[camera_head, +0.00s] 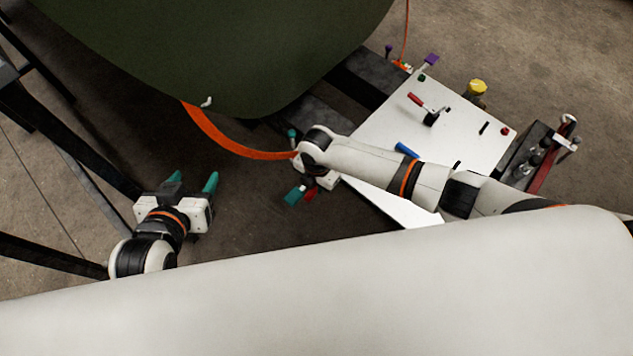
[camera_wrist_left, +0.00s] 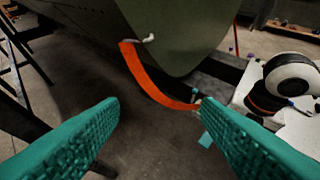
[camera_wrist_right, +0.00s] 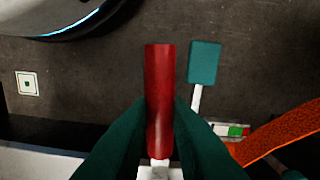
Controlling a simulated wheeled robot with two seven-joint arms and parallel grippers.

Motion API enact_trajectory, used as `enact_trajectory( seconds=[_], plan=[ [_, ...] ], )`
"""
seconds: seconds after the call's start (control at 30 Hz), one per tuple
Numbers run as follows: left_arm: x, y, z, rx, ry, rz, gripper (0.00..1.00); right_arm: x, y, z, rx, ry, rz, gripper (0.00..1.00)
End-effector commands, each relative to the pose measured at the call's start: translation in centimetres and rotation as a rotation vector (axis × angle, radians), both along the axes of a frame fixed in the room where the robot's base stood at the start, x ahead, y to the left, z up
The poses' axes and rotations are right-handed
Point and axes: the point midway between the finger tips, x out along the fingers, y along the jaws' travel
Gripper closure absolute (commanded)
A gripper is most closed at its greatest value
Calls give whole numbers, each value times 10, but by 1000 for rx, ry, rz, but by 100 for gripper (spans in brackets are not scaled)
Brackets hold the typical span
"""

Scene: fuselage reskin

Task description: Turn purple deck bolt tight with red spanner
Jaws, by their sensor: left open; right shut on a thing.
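My right gripper (camera_wrist_right: 160,120) is shut on a red handle (camera_wrist_right: 159,85), seen upright between its teal fingers in the right wrist view. A pale metal part shows below the handle; I take this to be the red spanner, but its working end is hidden. In the head view this red piece (camera_head: 311,193) shows small below my right wrist. A small dark purple knob (camera_head: 388,50), likely the purple deck bolt, stands at the far edge of the dark beam, well apart from the spanner. My left gripper (camera_head: 196,183) is open and empty at the left.
A purple block on a shaft (camera_head: 431,57) stands near the knob. A white board (camera_head: 455,135) carries a red-handled tool (camera_head: 415,99) and a blue piece (camera_head: 406,150). A teal block (camera_wrist_right: 204,62) is beside my right gripper. An orange strip (camera_head: 235,145) curves under the green fuselage (camera_head: 220,50).

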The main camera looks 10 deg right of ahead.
Motion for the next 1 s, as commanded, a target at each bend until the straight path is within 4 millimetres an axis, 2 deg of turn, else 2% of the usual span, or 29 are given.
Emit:
enact_trajectory(
  seconds=[1.0],
  plan=[
    [16, -6, 20, -34, -146, -8, 42, 0, 0, -10, 0, 0, 0, 100]
  ],
)
